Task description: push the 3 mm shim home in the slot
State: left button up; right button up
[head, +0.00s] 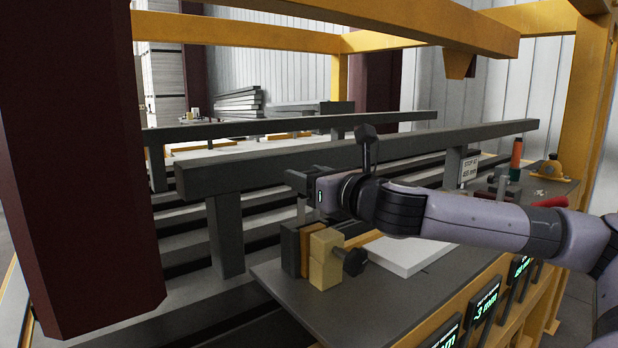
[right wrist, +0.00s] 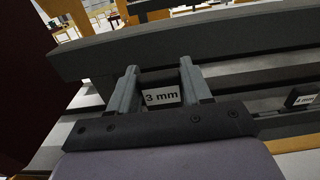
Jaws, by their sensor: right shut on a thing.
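My right gripper (right wrist: 158,82) is shut on the 3 mm shim (right wrist: 162,97), a dark piece with a white "3 mm" label between the two fingers in the right wrist view. The slot itself cannot be made out, and my gripper and arm hide part of this area. How deep the shim sits cannot be told. My left gripper is not in view.
A long grey beam (head: 240,172) runs close behind my right gripper. A white board (head: 405,258) lies on the grey bench top (head: 345,312) under my right arm. A dark red column (head: 75,150) stands at left. Another labelled dark piece (right wrist: 303,97) shows in the right wrist view.

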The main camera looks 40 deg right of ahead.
aim_at(301, 200)
jog(key=shift+f+b, duration=1.75)
jog(key=shift+f, duration=0.55)
jog(key=o, duration=1.1)
jog(key=shift+r, duration=0.1)
jog(key=shift+c, duration=0.2)
jog(key=shift+o, duration=0.3)
